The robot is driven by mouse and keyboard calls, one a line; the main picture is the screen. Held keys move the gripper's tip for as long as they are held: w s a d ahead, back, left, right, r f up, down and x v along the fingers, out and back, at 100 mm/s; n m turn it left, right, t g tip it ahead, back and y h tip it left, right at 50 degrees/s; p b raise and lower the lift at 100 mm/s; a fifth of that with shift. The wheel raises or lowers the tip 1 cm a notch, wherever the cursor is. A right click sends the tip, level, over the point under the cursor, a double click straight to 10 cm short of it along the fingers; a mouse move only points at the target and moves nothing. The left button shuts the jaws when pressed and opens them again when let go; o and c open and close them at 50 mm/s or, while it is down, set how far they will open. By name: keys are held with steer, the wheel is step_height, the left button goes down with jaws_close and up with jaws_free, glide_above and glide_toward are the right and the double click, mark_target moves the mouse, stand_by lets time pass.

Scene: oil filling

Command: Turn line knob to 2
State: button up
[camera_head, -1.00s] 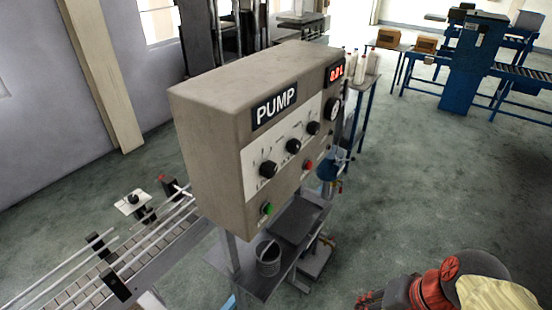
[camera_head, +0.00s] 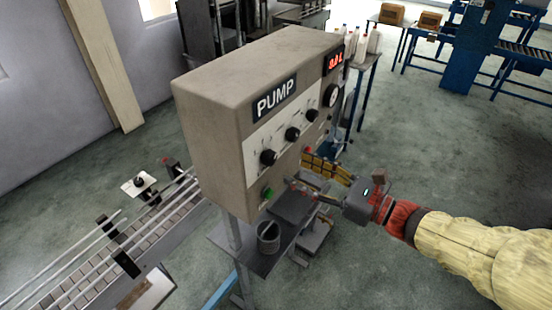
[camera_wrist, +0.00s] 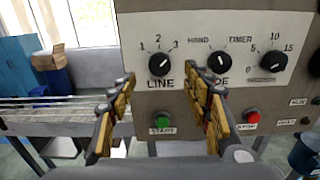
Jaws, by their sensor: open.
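The line knob (camera_wrist: 159,64) is a round black knob on the white panel of the grey pump box (camera_head: 200,130), under the marks 1, 2 and 3. Its pale pointer seems to lean up and right, but the exact mark is hard to tell. In the head view it is the leftmost black knob (camera_head: 268,157). My gripper (camera_head: 304,172) is open and empty in front of the panel, right of and below that knob. In the wrist view the yellow-padded fingers (camera_wrist: 160,77) stand either side of the line knob, apart from it. The right finger partly covers the middle knob's label.
The hand/timer knob (camera_wrist: 219,63) and a timer dial (camera_wrist: 273,60) sit to the right. A green start button (camera_wrist: 162,121) and a red stop button (camera_wrist: 251,116) are below. A grey shelf with a metal cup (camera_head: 268,238) lies under the box; a conveyor (camera_head: 110,265) stands left.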

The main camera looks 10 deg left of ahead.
mark_target(274, 159)
steer(key=x, duration=0.7)
steer(key=shift+w+a+f, duration=0.1)
steer(key=shift+w+a, duration=0.05)
steer(key=shift+a, duration=0.2)
steer(key=c, duration=0.3)
steer(key=c, duration=0.8)
steer(key=shift+c, duration=0.3)
